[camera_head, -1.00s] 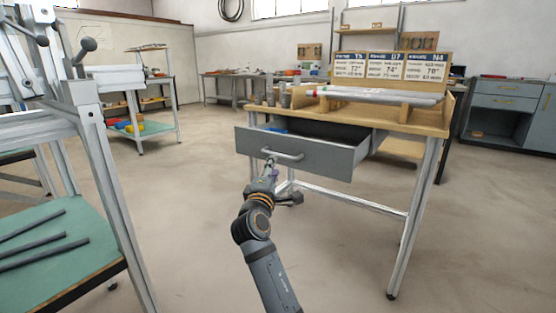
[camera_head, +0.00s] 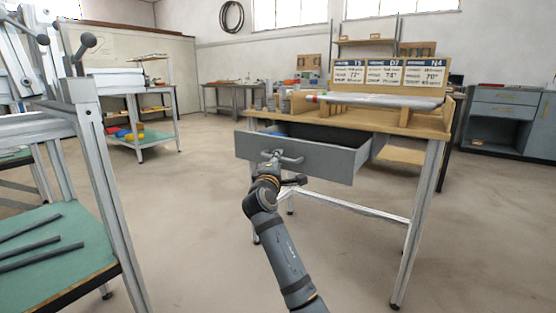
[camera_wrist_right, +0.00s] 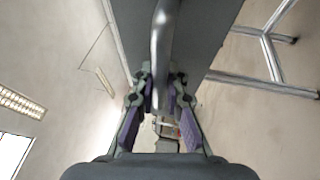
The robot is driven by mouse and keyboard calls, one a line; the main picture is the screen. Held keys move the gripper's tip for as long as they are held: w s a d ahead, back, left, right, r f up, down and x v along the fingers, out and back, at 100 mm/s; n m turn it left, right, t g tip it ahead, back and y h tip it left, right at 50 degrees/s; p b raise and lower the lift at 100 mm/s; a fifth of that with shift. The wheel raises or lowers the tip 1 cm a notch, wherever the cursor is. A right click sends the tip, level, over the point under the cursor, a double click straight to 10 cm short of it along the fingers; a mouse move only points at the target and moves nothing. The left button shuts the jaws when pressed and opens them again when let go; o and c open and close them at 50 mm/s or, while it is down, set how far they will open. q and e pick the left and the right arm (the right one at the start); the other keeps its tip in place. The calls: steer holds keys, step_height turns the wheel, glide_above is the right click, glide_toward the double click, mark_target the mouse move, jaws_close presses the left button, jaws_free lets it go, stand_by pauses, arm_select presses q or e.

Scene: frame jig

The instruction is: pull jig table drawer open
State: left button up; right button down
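The jig table drawer (camera_head: 320,160) is grey and stands partly open under the wooden table top. Its bar handle (camera_head: 292,160) is on the front, and it runs between my fingers in the right wrist view (camera_wrist_right: 162,45). My right gripper (camera_head: 271,163) is at the left part of the handle. In the right wrist view its fingertips (camera_wrist_right: 160,92) lie close against both sides of the bar, and it looks shut on it. My left gripper is not in view.
The jig table (camera_head: 432,130) carries metal tubes (camera_head: 380,101) and label cards (camera_head: 390,74). A metal frame with a green shelf (camera_head: 60,240) holding dark rods stands at left. Floor before the drawer is open.

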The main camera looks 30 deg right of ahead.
steer(key=shift+d, duration=0.1)
stand_by(0.3)
steer(key=d+p, duration=0.1)
steer(key=w+d+p, duration=0.1)
steer(key=d, duration=0.1)
steer(key=shift+w+r, duration=0.1)
steer(key=shift+w, duration=0.05)
steer(key=shift+w+d, duration=0.1)
steer(key=shift+d, duration=0.05)
steer(key=c, duration=1.4)
jaws_free()
steer(key=shift+o, duration=0.2)
glide_toward(285, 155)
steer(key=shift+r+v, duration=0.2)
steer(key=shift+v, duration=0.9)
steer(key=shift+f, duration=0.1)
